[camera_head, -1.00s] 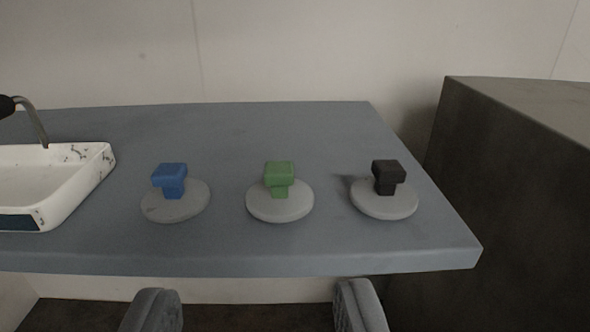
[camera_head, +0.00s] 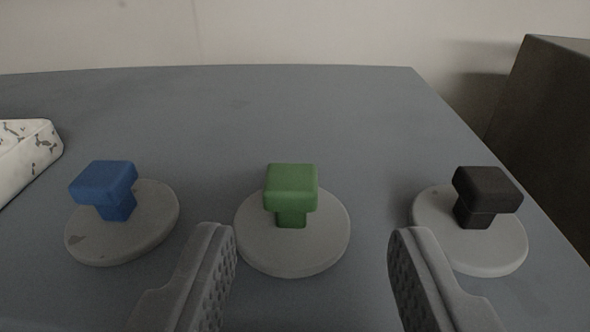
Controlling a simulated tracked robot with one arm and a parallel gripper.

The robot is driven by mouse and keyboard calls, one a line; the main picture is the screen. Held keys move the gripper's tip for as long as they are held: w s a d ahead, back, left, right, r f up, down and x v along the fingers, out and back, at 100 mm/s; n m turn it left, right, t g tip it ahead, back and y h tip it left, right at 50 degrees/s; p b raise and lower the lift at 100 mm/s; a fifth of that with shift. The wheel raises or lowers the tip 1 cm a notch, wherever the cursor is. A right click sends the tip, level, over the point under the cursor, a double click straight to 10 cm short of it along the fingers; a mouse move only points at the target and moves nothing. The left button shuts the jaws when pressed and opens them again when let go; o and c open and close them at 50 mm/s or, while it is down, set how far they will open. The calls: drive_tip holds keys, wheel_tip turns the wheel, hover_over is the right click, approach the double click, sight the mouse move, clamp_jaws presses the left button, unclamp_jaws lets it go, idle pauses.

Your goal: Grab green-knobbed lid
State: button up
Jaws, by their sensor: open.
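The green-knobbed lid (camera_head: 292,252) is a round grey disc with a blocky green knob (camera_head: 291,190) on top. It lies flat on the blue-grey table, near the middle of the view. My gripper (camera_head: 312,240) is open and empty. Its two textured fingers show at the bottom, one on the left and one on the right, with the green-knobbed lid appearing between and just beyond them. The fingers do not appear to hold the knob.
A blue-knobbed lid (camera_head: 140,232) lies to the left and a black-knobbed lid (camera_head: 475,252) to the right. A chipped white tray (camera_head: 30,150) is at the left edge. The table (camera_head: 250,110) is clear behind the lids. A dark block (camera_head: 545,110) stands beyond its right edge.

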sight(289, 210)
drive_tip(key=shift+w+a+f+p, duration=0.1)
drive_tip(key=shift+w+a+p, duration=0.05)
drive_tip(key=shift+w, duration=0.6)
drive_tip(key=shift+w+a+f+p, duration=0.1)
drive_tip(key=shift+w+f+p, duration=0.1)
drive_tip(key=shift+w, duration=0.6)
drive_tip(key=shift+w+a+f+p, duration=0.1)
drive_tip(key=shift+w+a+p, duration=0.05)
drive_tip(key=shift+w, duration=0.6)
drive_tip(key=shift+w+f, duration=0.15)
drive_tip(key=shift+w, duration=0.4)
clamp_jaws()
